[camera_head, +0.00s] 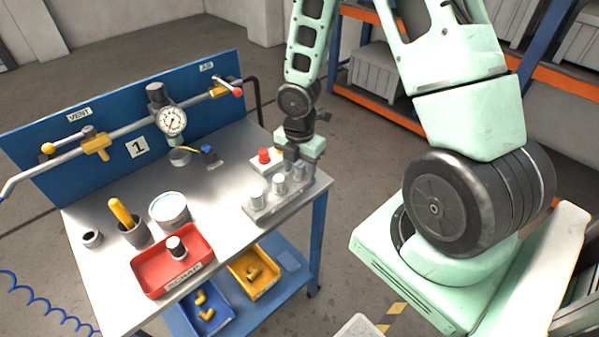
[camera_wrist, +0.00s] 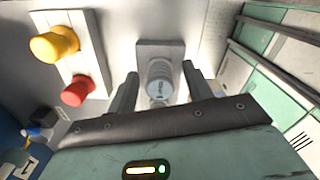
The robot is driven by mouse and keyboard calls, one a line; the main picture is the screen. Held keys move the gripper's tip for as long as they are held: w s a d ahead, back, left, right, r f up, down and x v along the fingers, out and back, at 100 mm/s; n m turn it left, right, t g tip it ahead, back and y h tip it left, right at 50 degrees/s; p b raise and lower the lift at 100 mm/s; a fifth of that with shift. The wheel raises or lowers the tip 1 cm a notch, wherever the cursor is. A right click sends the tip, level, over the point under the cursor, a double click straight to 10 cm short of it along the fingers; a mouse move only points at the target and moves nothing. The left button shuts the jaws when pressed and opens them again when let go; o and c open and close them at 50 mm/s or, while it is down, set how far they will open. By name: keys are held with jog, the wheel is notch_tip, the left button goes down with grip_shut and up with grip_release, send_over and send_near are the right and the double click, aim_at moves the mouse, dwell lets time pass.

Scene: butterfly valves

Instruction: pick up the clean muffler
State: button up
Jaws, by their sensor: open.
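A pale grey rack (camera_head: 262,211) at the table's right end holds a row of silver, cylindrical mufflers (camera_head: 279,184). In the wrist view one muffler (camera_wrist: 160,76) with small print on its end stands between the two fingers of my gripper (camera_wrist: 160,88). The fingers are apart, with a gap visible on each side of it. In the head view my gripper (camera_head: 291,157) is low over the rack's far end and partly hides it. Another muffler with a dark band (camera_head: 176,247) is in the red scrap tray (camera_head: 150,282).
A base with a red button (camera_head: 264,156) and a yellow one (camera_wrist: 60,43) is close beside my gripper. A blue panel with a gauge (camera_head: 171,121) and pipe stands behind. A white tub (camera_head: 169,209) and a cup (camera_head: 133,232) are at the left.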

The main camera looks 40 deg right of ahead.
jog(key=c, duration=0.9)
jog(key=shift+r, duration=0.1)
jog(key=shift+c, duration=0.2)
